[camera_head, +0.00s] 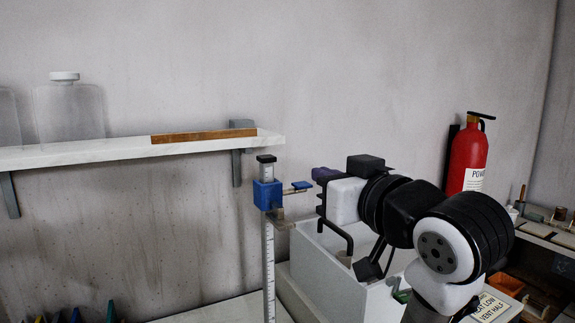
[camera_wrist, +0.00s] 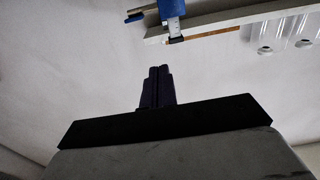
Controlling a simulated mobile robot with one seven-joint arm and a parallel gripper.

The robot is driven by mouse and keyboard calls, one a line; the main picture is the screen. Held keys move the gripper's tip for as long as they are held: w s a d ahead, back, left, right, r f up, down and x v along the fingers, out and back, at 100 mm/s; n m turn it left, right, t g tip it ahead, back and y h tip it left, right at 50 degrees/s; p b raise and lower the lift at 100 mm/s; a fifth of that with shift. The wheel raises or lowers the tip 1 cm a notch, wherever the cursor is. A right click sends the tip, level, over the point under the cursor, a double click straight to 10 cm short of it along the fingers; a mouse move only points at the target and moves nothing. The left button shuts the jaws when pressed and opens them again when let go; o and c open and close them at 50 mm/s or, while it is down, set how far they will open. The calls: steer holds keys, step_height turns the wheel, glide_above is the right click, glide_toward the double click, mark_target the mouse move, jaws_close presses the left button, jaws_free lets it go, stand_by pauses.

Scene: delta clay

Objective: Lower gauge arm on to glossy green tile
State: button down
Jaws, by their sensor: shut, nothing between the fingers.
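The height gauge (camera_head: 268,250) stands upright, a scaled post with a blue slider (camera_head: 267,194) near its top. The gauge arm (camera_head: 298,188) sticks out to the right from the slider, high up, with a blue piece at its end. My gripper (camera_head: 318,176) is shut and empty, just right of the arm's end and slightly above it in the picture; I see no contact. In the wrist view my gripper's dark purple fingers (camera_wrist: 157,75) are together, and the blue slider (camera_wrist: 171,9) shows beyond them. I cannot make out a glossy green tile; the gauge's foot is out of view.
A white shelf (camera_head: 110,151) with clear bottles (camera_head: 69,112) and a wooden strip (camera_head: 203,135) is on the wall behind the gauge. A white open box (camera_head: 325,277) stands below my arm. A red extinguisher (camera_head: 468,158) hangs at right. Coloured pointed objects (camera_head: 75,315) show at lower left.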

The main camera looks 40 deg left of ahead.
steer(key=p, duration=0.4)
glide_above(296, 187)
steer(key=s+d, duration=0.2)
steer(key=shift+s+a+f+p, duration=0.15)
steer(key=shift+f+p, duration=0.4)
steer(key=shift+f, duration=1.65)
steer(key=shift+f, duration=0.15)
